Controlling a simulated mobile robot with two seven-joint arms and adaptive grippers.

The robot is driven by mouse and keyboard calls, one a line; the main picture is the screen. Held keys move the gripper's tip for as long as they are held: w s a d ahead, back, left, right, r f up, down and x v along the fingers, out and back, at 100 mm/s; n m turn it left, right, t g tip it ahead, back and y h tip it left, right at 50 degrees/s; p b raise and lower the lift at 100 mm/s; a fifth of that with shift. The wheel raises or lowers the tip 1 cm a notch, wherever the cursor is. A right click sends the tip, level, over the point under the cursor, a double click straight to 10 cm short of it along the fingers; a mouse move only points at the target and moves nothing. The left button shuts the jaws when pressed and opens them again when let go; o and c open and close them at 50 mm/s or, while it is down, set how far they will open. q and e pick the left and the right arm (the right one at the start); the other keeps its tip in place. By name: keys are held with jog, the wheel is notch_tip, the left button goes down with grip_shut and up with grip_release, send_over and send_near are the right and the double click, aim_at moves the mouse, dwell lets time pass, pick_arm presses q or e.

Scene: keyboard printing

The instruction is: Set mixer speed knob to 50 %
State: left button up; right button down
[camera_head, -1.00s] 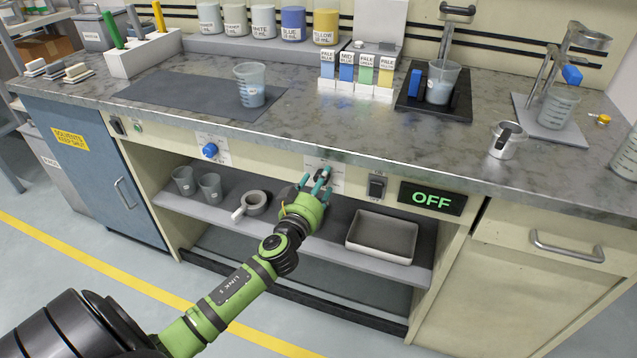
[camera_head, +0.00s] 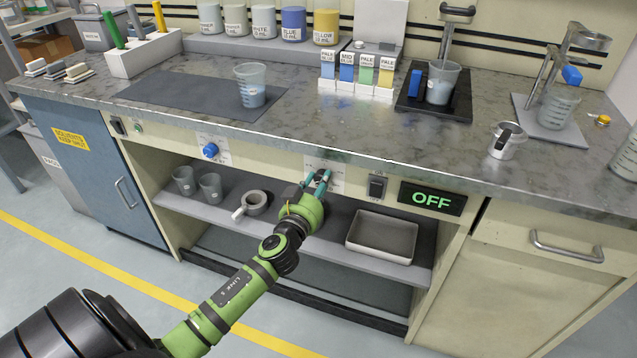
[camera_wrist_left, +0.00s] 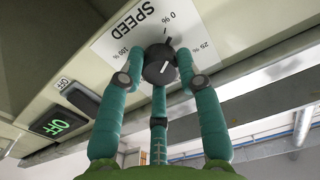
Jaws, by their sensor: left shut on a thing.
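The dark mixer speed knob (camera_wrist_left: 158,70) sits on a white SPEED label plate (camera_wrist_left: 190,28) that appears inverted in the left wrist view, with 0 %, 25 % and 100 % marks showing. A short white line shows on the knob's face; its exact reading is hard to tell. My left gripper (camera_wrist_left: 160,75) has its teal fingers around the knob and is shut on it. In the head view the left gripper (camera_head: 317,181) is at the front panel, largely hiding the knob. My right gripper is not in view.
A rocker switch (camera_head: 377,187) and an OFF display (camera_head: 432,198) are right of the knob. A blue knob (camera_head: 210,150) is on the panel to the left. The counter edge overhangs above.

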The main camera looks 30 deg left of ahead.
pick_arm(q)
jog(key=m, duration=0.5)
jog(key=shift+m+p, duration=0.3)
jog(key=shift+p, duration=0.05)
jog(key=m, duration=0.4)
jog(key=shift+m+p, duration=0.3)
jog(key=shift+p, duration=0.05)
jog(key=m, duration=0.2)
jog(key=shift+m, duration=0.3)
jog(key=m+p, duration=0.1)
jog(key=m, duration=0.2)
jog(key=shift+m, duration=0.4)
jog(key=m, duration=0.3)
jog(key=shift+m, duration=0.3)
jog(key=shift+m+p, duration=0.45)
jog(key=shift+m, duration=0.65)
jog(key=shift+r+m, duration=0.1)
jog(key=shift+m, duration=0.7)
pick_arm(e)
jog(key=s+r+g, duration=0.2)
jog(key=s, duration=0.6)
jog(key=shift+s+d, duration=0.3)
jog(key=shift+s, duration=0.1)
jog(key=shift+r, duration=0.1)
